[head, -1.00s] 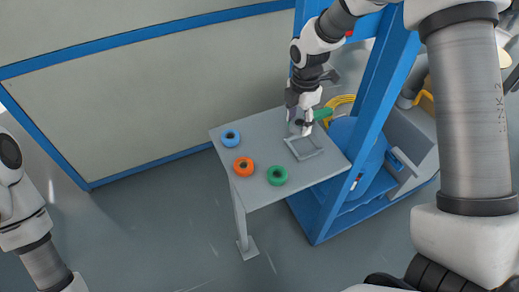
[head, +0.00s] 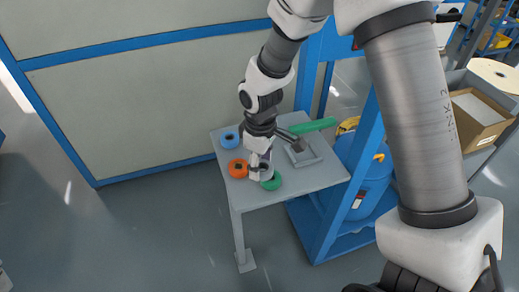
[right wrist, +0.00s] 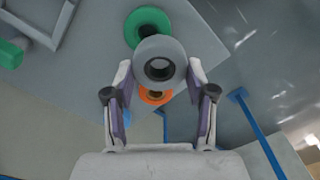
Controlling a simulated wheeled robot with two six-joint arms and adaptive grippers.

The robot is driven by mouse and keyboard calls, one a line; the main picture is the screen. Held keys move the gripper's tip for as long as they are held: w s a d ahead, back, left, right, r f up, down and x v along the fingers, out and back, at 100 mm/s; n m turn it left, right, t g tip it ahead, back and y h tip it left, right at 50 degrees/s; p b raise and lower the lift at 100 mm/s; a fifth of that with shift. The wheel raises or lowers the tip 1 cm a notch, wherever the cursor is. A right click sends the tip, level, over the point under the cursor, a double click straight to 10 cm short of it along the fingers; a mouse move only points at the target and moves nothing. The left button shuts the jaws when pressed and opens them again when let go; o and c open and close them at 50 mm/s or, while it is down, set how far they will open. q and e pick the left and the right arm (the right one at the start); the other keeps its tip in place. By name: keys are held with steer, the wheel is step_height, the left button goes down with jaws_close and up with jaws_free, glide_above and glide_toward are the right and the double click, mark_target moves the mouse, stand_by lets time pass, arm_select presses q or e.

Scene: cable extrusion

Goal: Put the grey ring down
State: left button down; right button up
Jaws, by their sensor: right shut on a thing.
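My right gripper (head: 262,168) is shut on the grey ring (head: 267,173), among the coloured rings on the table. In the right wrist view the grey ring (right wrist: 160,46) sits between the two fingertips (right wrist: 160,68), overlapping part of the green ring (right wrist: 147,20) and the orange ring (right wrist: 153,100). In the head view the green ring (head: 273,184) is just below and right, partly covered. The orange ring (head: 236,172) is to the left and the blue ring (head: 227,143) is farther back. I cannot tell whether the grey ring touches the table. My left gripper is out of view.
The grey table (head: 300,186) has bare room along its front and right. A grey square frame (head: 316,160) lies at its right side. A green bar (head: 313,125) is at the back right. A blue post (head: 352,180) stands beside the table's right edge.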

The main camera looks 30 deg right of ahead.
steer(key=w+d, duration=0.4)
steer(key=w, duration=0.1)
steer(key=w+d+p, duration=0.1)
steer(key=w+d, duration=0.1)
steer(key=shift+w+d+f, duration=0.15)
steer(key=shift+d+f, duration=0.15)
steer(key=shift+f, duration=0.1)
steer(key=shift+w+d+f, duration=0.15)
steer(key=shift+w+d, duration=0.05)
steer(key=shift+w, duration=0.1)
step_height(320, 180, down, 2)
steer(key=shift+s+f+p, duration=0.1)
steer(key=shift+f+p, duration=0.15)
steer(key=shift+p, duration=0.05)
steer(key=shift+f, duration=0.45)
steer(key=o, duration=1.2)
steer(key=shift+f, duration=0.1)
steer(key=shift+c, duration=0.2)
step_height(320, 180, up, 12)
